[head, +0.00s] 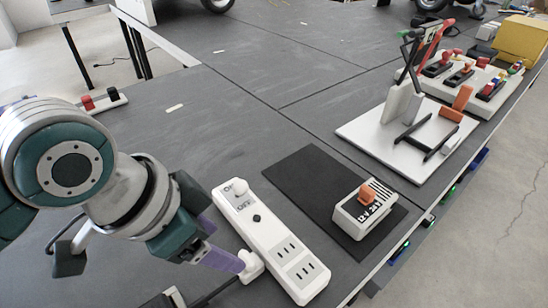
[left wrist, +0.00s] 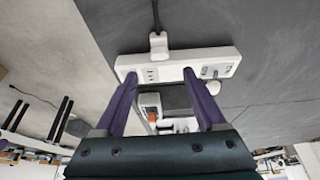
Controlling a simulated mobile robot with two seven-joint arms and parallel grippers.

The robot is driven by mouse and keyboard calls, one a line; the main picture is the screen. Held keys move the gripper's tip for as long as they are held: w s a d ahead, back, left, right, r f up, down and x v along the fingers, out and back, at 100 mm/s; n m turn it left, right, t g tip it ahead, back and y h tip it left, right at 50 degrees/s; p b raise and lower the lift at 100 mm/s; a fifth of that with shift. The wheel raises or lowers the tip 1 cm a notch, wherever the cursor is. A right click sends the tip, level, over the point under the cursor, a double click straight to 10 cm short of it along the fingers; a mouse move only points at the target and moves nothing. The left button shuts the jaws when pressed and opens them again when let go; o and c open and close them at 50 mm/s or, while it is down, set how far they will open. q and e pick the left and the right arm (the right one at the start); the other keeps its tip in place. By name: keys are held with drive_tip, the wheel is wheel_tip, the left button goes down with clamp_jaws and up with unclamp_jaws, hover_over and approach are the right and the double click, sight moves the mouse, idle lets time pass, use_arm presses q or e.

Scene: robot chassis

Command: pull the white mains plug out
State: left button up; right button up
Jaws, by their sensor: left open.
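The white mains plug (head: 251,266) sits at the near-left edge of the white power strip (head: 268,232), with a dark cord running off to the lower left. In the left wrist view the plug (left wrist: 158,43) lies against the far long edge of the strip (left wrist: 205,62), its cord leading up. My left gripper (head: 226,245) has purple fingers spread apart, with nothing between them that I can see held. One finger overlaps the plug in the head view; I cannot tell whether it touches. In the left wrist view the fingertips (left wrist: 160,76) end near the strip, either side of the plug's line. My right gripper is out of view.
The strip carries a white knob (head: 240,187) and several sockets. To its right, a black mat (head: 300,165) bears a white box (head: 364,212) with an orange switch. A white plate with a lever clamp (head: 372,136) stands farther right.

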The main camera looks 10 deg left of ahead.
sight(244, 258)
use_arm(q)
drive_tip(key=b+x, duration=0.3)
drive_tip(key=x, duration=0.5)
drive_tip(key=shift+w+d+f, duration=0.1)
drive_tip(key=shift+f, duration=0.2)
clamp_jaws()
idle(1.0)
